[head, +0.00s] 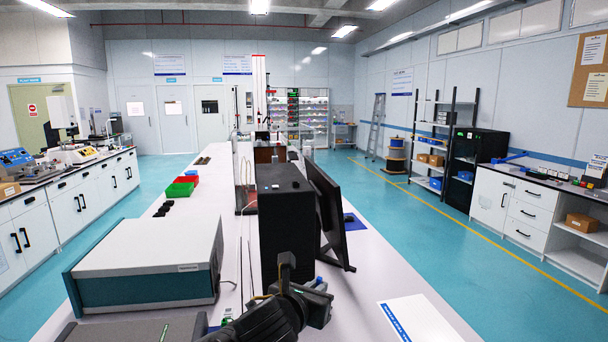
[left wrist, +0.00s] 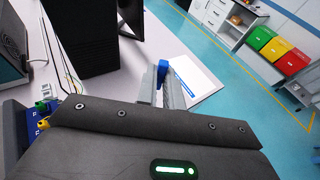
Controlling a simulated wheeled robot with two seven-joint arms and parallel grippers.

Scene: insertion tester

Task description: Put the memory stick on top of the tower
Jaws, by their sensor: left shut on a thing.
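The tower is a black upright computer case (head: 287,222) standing on the white bench in the middle of the head view. Its flat top (head: 282,178) shows, and part of the case fills the upper left of the left wrist view (left wrist: 82,38). My left gripper (head: 318,292) is in front of the tower's near face, below its top. In the left wrist view the left gripper (left wrist: 163,82) is shut on a small blue piece, the memory stick (left wrist: 180,68), which sticks out at the fingertips. Most of the stick is hidden by the fingers. My right gripper is not in view.
A black monitor (head: 330,215) stands close to the tower's right. A large white and teal instrument (head: 150,262) stands to the left, with cables between. A white sheet (head: 420,320) lies front right. Red and green bins (head: 180,189) sit further back.

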